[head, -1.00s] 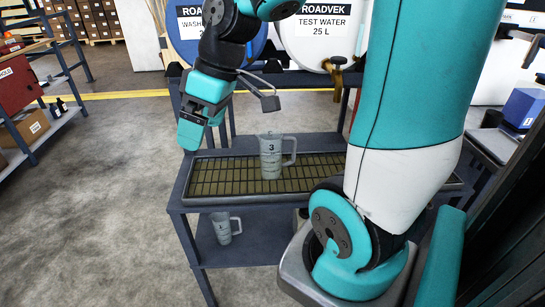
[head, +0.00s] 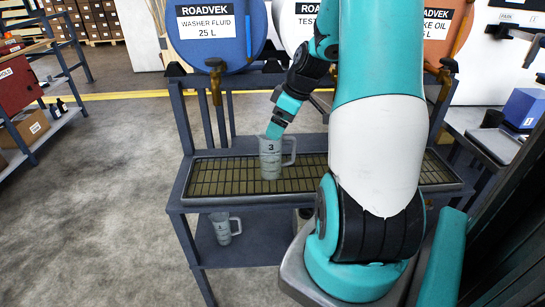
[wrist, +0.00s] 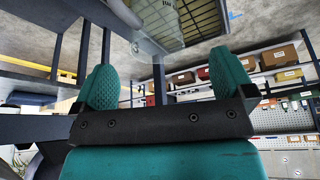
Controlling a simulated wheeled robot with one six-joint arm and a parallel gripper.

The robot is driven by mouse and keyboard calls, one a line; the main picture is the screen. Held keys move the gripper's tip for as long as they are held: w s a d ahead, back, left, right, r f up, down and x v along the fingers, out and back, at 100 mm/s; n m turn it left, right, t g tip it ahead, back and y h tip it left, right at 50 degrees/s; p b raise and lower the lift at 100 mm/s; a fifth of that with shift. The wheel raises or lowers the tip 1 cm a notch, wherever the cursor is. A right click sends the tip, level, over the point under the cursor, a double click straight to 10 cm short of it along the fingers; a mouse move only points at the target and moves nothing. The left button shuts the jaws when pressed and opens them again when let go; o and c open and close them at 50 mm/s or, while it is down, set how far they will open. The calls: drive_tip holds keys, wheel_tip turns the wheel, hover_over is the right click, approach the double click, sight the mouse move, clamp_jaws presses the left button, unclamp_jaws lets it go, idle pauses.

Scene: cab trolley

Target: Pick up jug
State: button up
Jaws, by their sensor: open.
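A translucent grey jug marked 3 (head: 270,160) stands upright on the grated tray (head: 225,170) of the trolley, its handle to the right in the head view. My gripper (head: 274,130) points down at the jug's rim, seen from the side and overlapping its top edge. I cannot tell whether it touches. In the wrist view my gripper (wrist: 166,88) has its two teal fingers wide apart, with nothing clearly held between them. A second, similar jug (head: 222,228) stands on the trolley's lower shelf.
A blue washer fluid barrel (head: 215,30), a white barrel (head: 300,20) and an orange barrel (head: 440,30) lie above the tray. A brass tap (head: 216,85) hangs at the blue one. The grate left of the jug is clear.

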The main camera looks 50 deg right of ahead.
sight(270, 142)
drive_tip(key=x, duration=0.4)
drive_tip(key=p+x, duration=0.1)
drive_tip(key=x, duration=0.3)
drive_tip(key=shift+w+d, duration=0.1)
drive_tip(key=shift+d, duration=0.15)
drive_tip(key=c, duration=1.3)
drive_tip(key=shift+r, duration=0.1)
